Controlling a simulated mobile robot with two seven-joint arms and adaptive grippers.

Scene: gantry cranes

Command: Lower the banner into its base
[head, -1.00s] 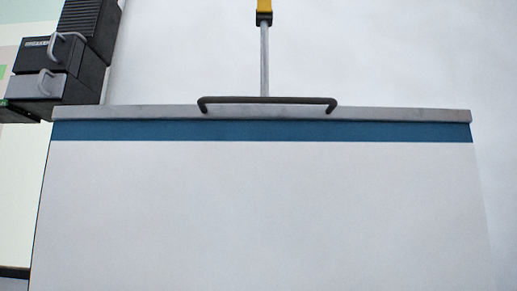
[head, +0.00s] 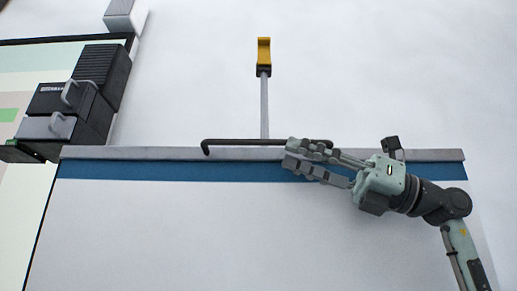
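The banner (head: 230,235) is a large white panel with a blue band (head: 120,170) under a grey top rail (head: 110,152). A dark bar handle (head: 240,142) stands on the rail. My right gripper (head: 291,155) reaches in from the right over the rail and blue band, its fingertips by the right half of the handle and hiding part of it. The fingers lie close together; I cannot tell whether they are apart or closed on anything. My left gripper is not in view. The banner's lower edge and its base are out of view.
A yellow piece (head: 264,52) tops a thin grey rod (head: 264,105) rising behind the handle. Dark boxes with grey handles (head: 70,115) stand at the left, beside a pale green-striped panel (head: 50,55). The pale area at upper right looks clear.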

